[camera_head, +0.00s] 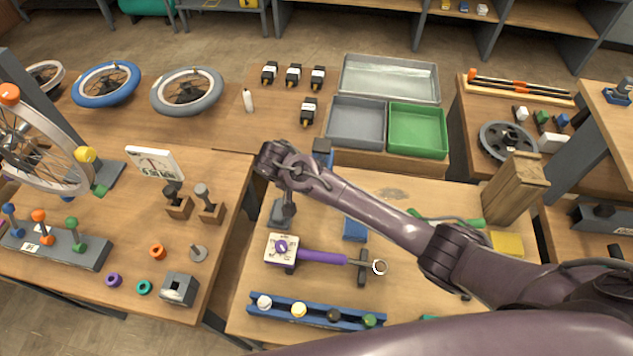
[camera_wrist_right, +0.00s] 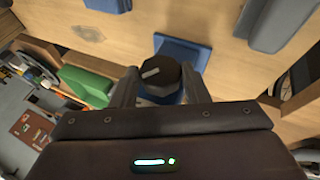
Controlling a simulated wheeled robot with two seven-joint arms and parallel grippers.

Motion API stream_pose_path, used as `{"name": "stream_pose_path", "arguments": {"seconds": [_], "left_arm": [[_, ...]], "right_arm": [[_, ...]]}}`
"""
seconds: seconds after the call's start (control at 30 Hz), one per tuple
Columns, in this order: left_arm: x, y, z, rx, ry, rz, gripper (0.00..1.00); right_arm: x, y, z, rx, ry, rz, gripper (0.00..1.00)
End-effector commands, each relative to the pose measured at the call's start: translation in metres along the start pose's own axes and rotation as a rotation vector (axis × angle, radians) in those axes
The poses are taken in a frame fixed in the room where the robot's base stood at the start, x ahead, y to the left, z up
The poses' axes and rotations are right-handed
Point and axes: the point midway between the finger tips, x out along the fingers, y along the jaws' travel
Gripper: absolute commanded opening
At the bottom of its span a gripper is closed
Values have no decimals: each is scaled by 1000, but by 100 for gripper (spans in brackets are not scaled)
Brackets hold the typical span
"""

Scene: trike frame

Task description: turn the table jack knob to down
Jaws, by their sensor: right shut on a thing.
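The mark lies nearly level, slightly tilted. My right gripper (camera_wrist_right: 160,88) is shut on this knob, with one finger on each side. In the head view, a small blue item (camera_head: 322,158) shows beside my right wrist at the table's back edge, and seems to be the same place. The fingers and the knob cannot be made out there. My left gripper is not in view. I cannot read any "down" label.
Close by are a green bin (camera_head: 418,130), a grey bin (camera_head: 356,122), a grey block (camera_head: 279,213) and another blue block (camera_head: 355,229). A purple-handled tool (camera_head: 320,258) and a blue rack (camera_head: 316,312) lie nearer. My right arm crosses the right table.

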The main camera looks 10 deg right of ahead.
Motion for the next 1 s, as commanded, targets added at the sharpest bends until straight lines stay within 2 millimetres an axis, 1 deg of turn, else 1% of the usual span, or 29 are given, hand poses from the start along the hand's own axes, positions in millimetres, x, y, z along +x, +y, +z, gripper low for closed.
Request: {"name": "stream_pose_path", "arguments": {"seconds": [0.2, 0.63, 0.67, 0.8, 0.83, 1.0], "left_arm": [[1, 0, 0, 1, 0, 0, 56], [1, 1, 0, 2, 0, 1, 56], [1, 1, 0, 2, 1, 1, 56], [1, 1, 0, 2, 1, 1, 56], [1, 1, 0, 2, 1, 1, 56], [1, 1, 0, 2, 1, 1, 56]], "right_arm": [[0, -2, 0, -22, -4, 50, 18], [0, -2, 1, -27, -7, 59, 18], [0, -2, 1, -27, -7, 59, 42], [0, -2, 1, -27, -6, 59, 61], [0, -2, 1, -26, -6, 59, 62], [0, -2, 0, -25, -6, 59, 62]]}}
